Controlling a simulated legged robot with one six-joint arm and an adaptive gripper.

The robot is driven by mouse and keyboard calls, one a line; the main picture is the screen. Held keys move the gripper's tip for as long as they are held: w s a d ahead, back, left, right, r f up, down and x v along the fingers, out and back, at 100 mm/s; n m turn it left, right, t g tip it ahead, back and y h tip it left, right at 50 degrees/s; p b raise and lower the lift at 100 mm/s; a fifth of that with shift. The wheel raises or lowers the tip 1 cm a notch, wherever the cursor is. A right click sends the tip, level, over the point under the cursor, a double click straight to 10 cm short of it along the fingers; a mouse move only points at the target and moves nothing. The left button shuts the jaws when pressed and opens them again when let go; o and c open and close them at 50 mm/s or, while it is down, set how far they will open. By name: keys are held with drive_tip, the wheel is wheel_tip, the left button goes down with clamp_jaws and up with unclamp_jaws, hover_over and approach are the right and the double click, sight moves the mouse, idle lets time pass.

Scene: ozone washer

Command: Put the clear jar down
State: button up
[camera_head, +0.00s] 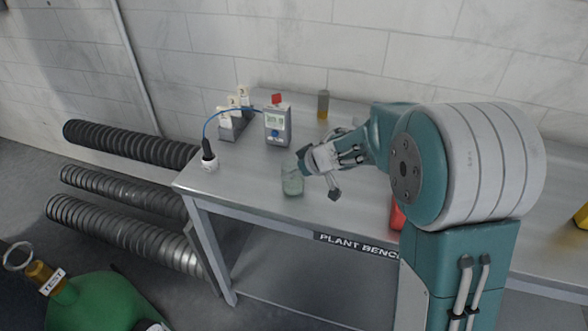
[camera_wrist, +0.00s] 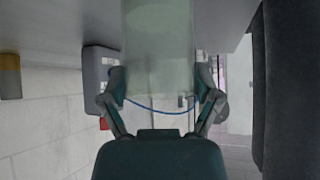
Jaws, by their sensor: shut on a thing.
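The clear jar (camera_head: 292,180) is a pale greenish, see-through vessel at the front of the grey plant bench (camera_head: 240,185). It looks upright. In the wrist view the jar (camera_wrist: 158,45) fills the top middle, between the two fingers. My gripper (camera_head: 305,160) reaches in from the right and is shut on the jar; it also shows in the wrist view (camera_wrist: 160,95). In the head view the jar's base is at or just above the bench top; I cannot tell whether it touches. My gripper hides part of its upper right side.
A grey meter (camera_head: 278,127) with a blue cable stands behind the jar. A black probe in a white holder (camera_head: 209,160) is at the left. A rack of white bottles (camera_head: 232,118) and an amber vial (camera_head: 323,104) stand at the back. Bare bench lies left of the jar.

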drive_tip(key=o, duration=1.1)
drive_tip(key=shift+f, duration=0.15)
drive_tip(key=shift+c, duration=0.2)
drive_tip(key=v, duration=1.2)
drive_tip(key=shift+r, duration=0.25)
